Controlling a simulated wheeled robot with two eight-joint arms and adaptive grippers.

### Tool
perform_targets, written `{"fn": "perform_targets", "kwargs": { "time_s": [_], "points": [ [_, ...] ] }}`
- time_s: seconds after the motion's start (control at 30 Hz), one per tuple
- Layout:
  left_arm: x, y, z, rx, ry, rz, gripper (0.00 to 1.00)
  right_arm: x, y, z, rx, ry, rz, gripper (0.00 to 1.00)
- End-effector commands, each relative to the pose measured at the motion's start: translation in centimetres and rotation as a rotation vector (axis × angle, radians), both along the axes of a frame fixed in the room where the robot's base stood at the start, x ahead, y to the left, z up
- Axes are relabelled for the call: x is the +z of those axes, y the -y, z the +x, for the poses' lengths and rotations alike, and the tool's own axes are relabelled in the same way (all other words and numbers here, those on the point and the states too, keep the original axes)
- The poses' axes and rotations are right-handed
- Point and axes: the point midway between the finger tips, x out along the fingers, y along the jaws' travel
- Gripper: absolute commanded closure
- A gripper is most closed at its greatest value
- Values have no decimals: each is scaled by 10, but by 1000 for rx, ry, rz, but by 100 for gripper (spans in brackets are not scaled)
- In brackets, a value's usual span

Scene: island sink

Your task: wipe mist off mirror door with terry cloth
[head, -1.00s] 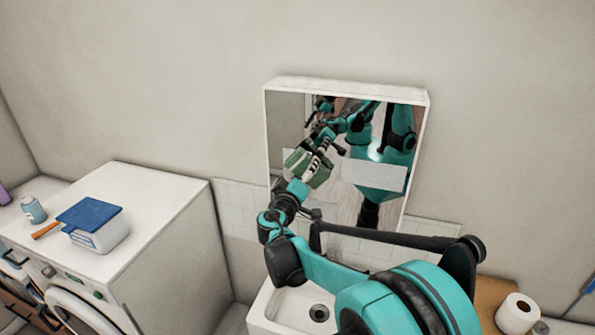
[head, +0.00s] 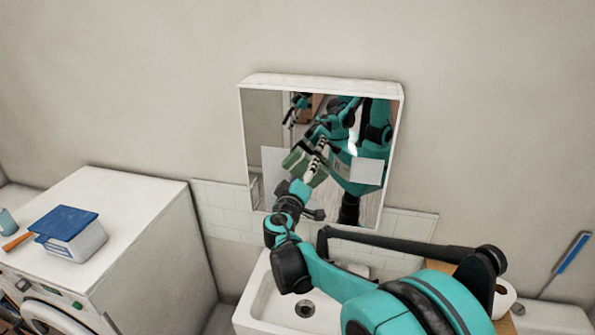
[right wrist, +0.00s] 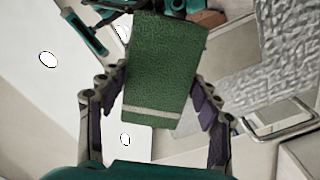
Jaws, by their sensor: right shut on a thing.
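The mirror door (head: 263,122) is the front of a white wall cabinet above the sink. Pale flat patches of mist show on the glass, one at the left (head: 272,166) and one at the right (head: 368,171). My right gripper (head: 308,171) is shut on the green terry cloth (head: 294,160) in front of the glass, between the patches. In the right wrist view the cloth (right wrist: 165,65), with a pale stripe, hangs between the fingers. I cannot tell whether it touches the glass. My left gripper is not in view, apart from possible reflections.
The white sink (head: 268,306) lies below, under my right arm. A washing machine (head: 140,215) at left carries a white box with a blue lid (head: 64,222). A toilet roll (head: 507,297) and a blue-handled brush (head: 573,251) are at right. The wall around the cabinet is clear.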

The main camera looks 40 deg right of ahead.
Motion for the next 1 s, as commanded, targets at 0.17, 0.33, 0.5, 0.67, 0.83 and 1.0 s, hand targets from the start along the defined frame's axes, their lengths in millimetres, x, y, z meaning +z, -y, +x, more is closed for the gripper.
{"fn": "perform_targets", "kwargs": {
  "time_s": [0.17, 0.33, 0.5, 0.67, 0.83, 1.0],
  "points": [
    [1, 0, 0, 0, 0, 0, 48, 0, 12, -12, -4, 0, 0, 83],
    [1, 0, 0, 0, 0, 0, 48, 0, 15, -16, -3, 0, 0, 83],
    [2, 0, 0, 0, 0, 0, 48, 0, 23, -25, -4, 0, 0, 83],
    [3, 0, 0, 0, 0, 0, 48, 1, 32, -37, -5, 0, 0, 83],
    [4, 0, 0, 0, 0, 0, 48, 0, 36, -44, -1, 0, 0, 83],
    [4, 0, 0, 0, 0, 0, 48, 0, 42, -49, -4, 0, 0, 83]
  ]
}}
